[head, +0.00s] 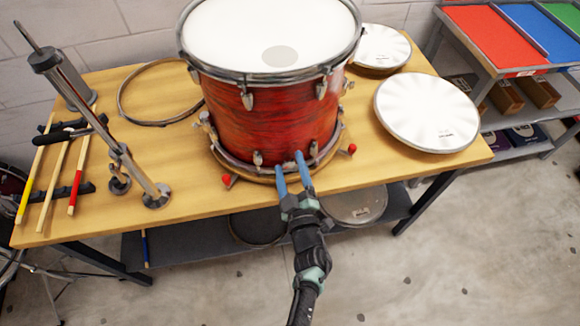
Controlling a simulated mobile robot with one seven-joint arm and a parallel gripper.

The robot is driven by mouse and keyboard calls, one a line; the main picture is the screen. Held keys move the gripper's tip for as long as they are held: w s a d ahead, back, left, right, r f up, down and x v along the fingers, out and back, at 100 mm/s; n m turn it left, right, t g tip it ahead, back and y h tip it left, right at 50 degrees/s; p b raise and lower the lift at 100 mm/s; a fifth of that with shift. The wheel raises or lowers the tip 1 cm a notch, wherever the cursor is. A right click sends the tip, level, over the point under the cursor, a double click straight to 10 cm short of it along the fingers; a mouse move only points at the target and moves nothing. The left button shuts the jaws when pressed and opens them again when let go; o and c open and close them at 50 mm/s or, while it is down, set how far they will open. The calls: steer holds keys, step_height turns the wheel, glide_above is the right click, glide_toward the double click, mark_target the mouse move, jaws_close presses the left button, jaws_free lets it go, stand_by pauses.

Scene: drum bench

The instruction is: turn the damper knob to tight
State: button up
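The red drum (265,115) stands upright on the wooden bench, with a white head and metal rims. I cannot make out a damper knob for certain; any small knob on the drum's lower front is too small to tell or lies behind my fingers. My gripper (291,166) reaches up from the front to the drum's lower rim. Its two blue fingers are apart, with a visible gap between them. I see nothing clearly held there, and cannot tell whether the tips touch the drum. A grey round patch (280,56) shows on the drum head.
A metal stand (120,150), drumsticks (53,185) and a hoop (122,100) are at left. Round drum heads (427,112) lie at right.

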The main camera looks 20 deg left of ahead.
steer(key=p+v, duration=0.1)
steer(key=v, duration=1.2)
